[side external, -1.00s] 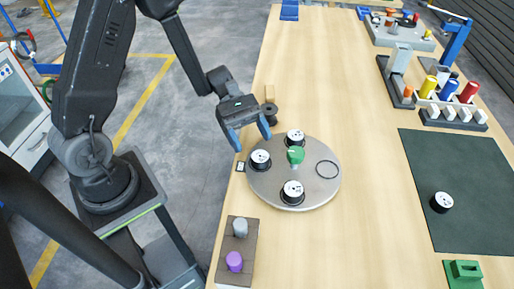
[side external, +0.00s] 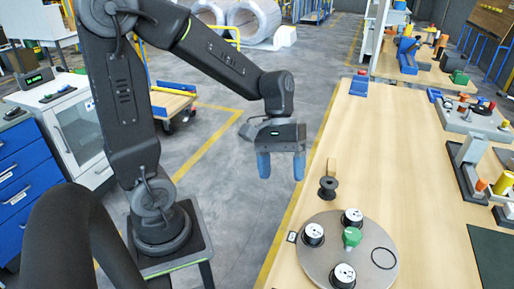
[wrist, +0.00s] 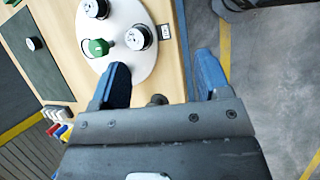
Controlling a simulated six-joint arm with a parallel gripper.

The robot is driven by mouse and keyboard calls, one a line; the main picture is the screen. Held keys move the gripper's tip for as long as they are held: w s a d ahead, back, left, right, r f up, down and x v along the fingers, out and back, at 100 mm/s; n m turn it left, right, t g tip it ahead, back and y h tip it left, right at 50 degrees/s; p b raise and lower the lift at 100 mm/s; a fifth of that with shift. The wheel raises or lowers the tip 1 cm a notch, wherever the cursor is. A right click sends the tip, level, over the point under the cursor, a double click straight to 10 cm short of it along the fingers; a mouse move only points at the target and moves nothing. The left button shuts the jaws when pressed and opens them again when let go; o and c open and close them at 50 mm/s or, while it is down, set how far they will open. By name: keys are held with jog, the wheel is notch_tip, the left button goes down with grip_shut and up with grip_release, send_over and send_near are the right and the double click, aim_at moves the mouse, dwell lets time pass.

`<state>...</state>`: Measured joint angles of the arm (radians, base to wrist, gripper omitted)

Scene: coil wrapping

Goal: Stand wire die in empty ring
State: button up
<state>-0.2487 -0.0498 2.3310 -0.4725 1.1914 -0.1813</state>
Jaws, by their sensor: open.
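The round turntable (side external: 312,268) carries several white-topped black wire dies, such as one at its left (side external: 313,233), one at the back (side external: 352,217) and one at the front (side external: 343,274). A thin black empty ring (side external: 384,258) lies flat on its right part. Another die (wrist: 33,43) lies on the dark mat (wrist: 48,72) in the wrist view; the side view cuts that area off. My gripper (side external: 281,167) is open and empty, its blue fingers pointing down, above and behind the turntable's left side. It also shows in the wrist view (wrist: 162,70).
A green knob (side external: 351,237) stands up at the turntable's centre. The table's back middle is clear.

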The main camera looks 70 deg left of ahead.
jog(key=s+r+m+t+y, duration=0.5)
jog(key=s+r+m+t, duration=0.1)
jog(key=r+m+t, duration=0.1)
jog(key=shift+a+m+y, duration=0.2)
jog(key=shift+m+y, duration=0.2)
